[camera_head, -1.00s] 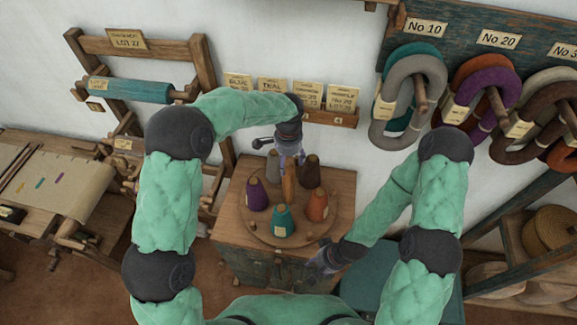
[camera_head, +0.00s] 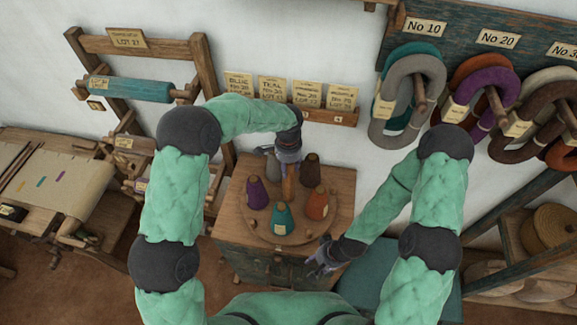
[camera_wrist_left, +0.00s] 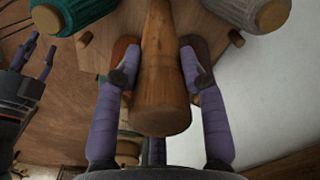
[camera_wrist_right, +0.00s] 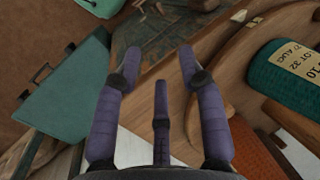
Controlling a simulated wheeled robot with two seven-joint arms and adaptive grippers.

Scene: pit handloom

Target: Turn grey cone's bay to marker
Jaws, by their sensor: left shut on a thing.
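A round wooden turntable (camera_head: 268,236) lies on a wooden cabinet. Purple (camera_head: 257,194), teal (camera_head: 282,219), orange (camera_head: 316,205), brown (camera_head: 310,173) and grey cones stand around its central wooden post (camera_head: 289,188). The grey cone (camera_wrist_left: 252,12) is at the upper right in the left wrist view; in the head view my gripper partly covers it at the back left. My left gripper (camera_wrist_left: 163,72) is shut on the post from above, a finger on each side. My right gripper (camera_head: 318,268) is open and empty by the cabinet's front right corner. I cannot pick out the marker with certainty.
Small wooden pegs stand around the turntable's rim. A wooden card rack (camera_head: 325,115) is on the wall behind. Yarn hanks (camera_head: 408,95) hang at the right. A teal box (camera_head: 400,275) lies right of the cabinet, and a loom (camera_head: 60,185) stands at the left.

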